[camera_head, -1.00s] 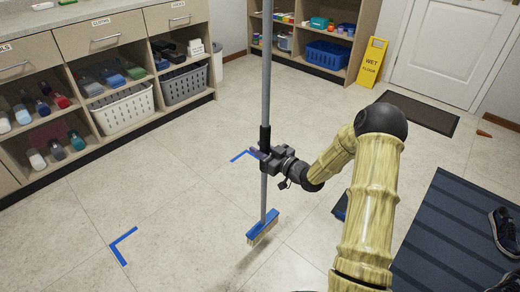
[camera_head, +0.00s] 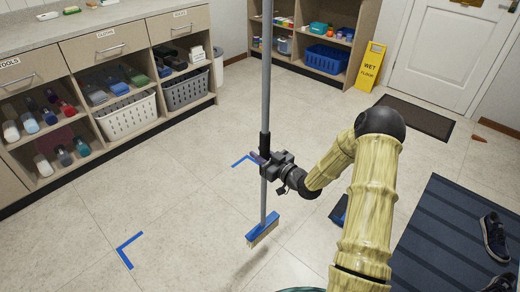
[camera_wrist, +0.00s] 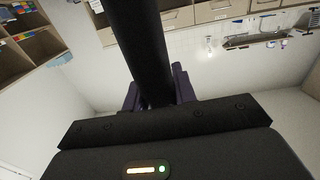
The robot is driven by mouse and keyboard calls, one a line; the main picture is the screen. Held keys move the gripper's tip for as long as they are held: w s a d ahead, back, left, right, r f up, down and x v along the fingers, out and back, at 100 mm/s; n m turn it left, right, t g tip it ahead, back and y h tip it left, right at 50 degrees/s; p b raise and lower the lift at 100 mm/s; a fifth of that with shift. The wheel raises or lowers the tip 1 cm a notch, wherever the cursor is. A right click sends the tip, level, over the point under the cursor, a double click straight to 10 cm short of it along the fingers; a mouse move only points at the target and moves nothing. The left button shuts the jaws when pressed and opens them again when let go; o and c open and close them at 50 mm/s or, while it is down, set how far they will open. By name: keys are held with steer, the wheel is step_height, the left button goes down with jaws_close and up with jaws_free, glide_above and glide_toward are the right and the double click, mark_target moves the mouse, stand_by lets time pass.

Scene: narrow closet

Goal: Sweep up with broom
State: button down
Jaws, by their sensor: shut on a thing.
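The broom has a long grey handle (camera_head: 265,85) with a black grip sleeve, and a blue head (camera_head: 263,228) with pale bristles. It stands nearly upright in the middle of the head view. My gripper (camera_head: 264,160) is shut on the handle at the black sleeve. In the wrist view the dark handle (camera_wrist: 140,50) runs up between the purple fingers. The bristles seem to be at or just above the floor; I cannot tell whether they touch. A blue and dark object (camera_head: 339,210), perhaps a dustpan, lies on the floor, partly hidden behind my arm.
Blue tape corners mark the floor at left (camera_head: 128,249) and behind the broom (camera_head: 243,160). A cabinet with baskets (camera_head: 126,113) lines the left. A yellow wet floor sign (camera_head: 371,66), dark doormat (camera_head: 416,118) and striped mat (camera_head: 445,235) with shoes (camera_head: 495,238) are right. Floor left of the broom is clear.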

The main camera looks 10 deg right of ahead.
steer(key=s+r+m+t+h+p, duration=0.1)
steer(key=s+r+m+h+p, duration=0.1)
steer(key=r+p, duration=1)
steer(key=s+r+m+t+h+p, duration=0.1)
steer(key=s+r+h+p, duration=0.3)
steer(key=r+p, duration=0.8)
steer(key=s+r+m+t+h+p, duration=0.1)
steer(key=s+r+m+h+p, duration=0.2)
steer(key=r+p, duration=0.9)
steer(key=s+p, duration=0.1)
steer(key=p, duration=1.1)
steer(key=shift+d+m+h+p, duration=0.3)
steer(key=shift+m+h+p, duration=0.05)
steer(key=shift+m+h, duration=0.05)
